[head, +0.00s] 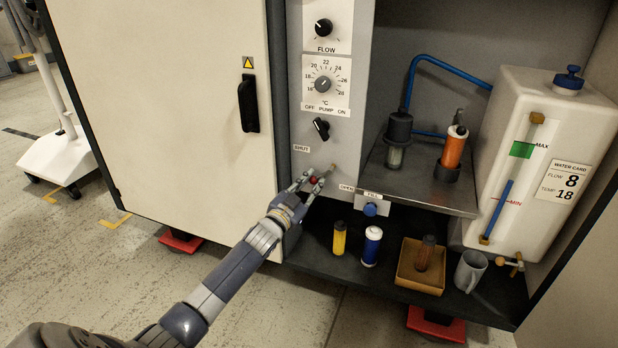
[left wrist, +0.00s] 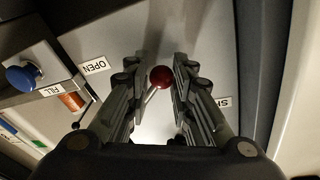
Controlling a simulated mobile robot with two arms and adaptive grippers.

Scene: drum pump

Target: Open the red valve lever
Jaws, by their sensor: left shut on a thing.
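The red valve lever's ball knob (head: 313,180) shows low on the grey control panel, between the SHUT label (head: 301,148) and the OPEN label (head: 346,188). My left gripper (head: 319,174) is at the lever, with its fingers on either side of the knob. In the left wrist view the red knob (left wrist: 160,77) sits between the two fingers of my left gripper (left wrist: 160,68), which is shut on it. The lever's thin metal stem shows below the knob there. The OPEN label (left wrist: 95,66) is left of the fingers; the SHUT label (left wrist: 224,102) is partly hidden on the right. My right gripper is not in view.
A blue FILL button (head: 370,209) is right of the lever. The black pump knob (head: 321,129) is above. A yellow bottle (head: 339,238), a blue-and-white cartridge (head: 371,246), a tray (head: 418,279) and a mug (head: 470,270) stand on the lower shelf. The cabinet door (head: 165,100) is at left.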

